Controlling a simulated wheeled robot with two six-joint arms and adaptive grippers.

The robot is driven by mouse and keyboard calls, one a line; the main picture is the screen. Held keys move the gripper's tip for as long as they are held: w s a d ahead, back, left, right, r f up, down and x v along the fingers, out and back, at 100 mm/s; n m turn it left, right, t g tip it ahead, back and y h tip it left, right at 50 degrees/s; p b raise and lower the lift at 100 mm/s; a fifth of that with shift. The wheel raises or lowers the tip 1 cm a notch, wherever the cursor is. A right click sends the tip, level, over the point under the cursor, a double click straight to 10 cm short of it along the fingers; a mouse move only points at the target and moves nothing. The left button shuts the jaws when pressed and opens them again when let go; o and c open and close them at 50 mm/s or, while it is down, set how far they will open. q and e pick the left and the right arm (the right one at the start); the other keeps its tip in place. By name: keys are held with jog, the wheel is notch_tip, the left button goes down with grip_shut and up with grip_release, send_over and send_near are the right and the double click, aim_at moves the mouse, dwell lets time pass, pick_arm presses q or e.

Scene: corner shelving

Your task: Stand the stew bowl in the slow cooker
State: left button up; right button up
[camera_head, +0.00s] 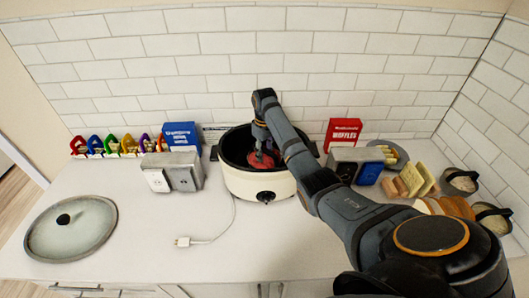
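The slow cooker (257,187) stands on the counter against the tiled wall, cream outside and dark inside, without its lid. A small red thing, which looks like the stew bowl (264,161), is inside the cooker, partly hidden by my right gripper. My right gripper (262,150) reaches down into the cooker and is at the red bowl. The fingers are too small and dark to show whether they are shut on its rim or whether the bowl rests on the cooker's floor. My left gripper is not in view.
The glass lid (70,228) lies on the counter at left. A white cord with a plug (183,241) lies before the cooker. A toaster (171,171) and blue box (181,136) stand left; another toaster (343,164), red waffle box (342,134) and bread slices (411,178) stand right.

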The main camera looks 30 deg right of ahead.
jog(key=shift+w+r, duration=0.1)
jog(key=shift+r, duration=0.3)
notch_tip(320, 180, up, 6)
jog(key=shift+r, duration=0.2)
notch_tip(320, 180, up, 5)
jog(key=p, duration=0.5)
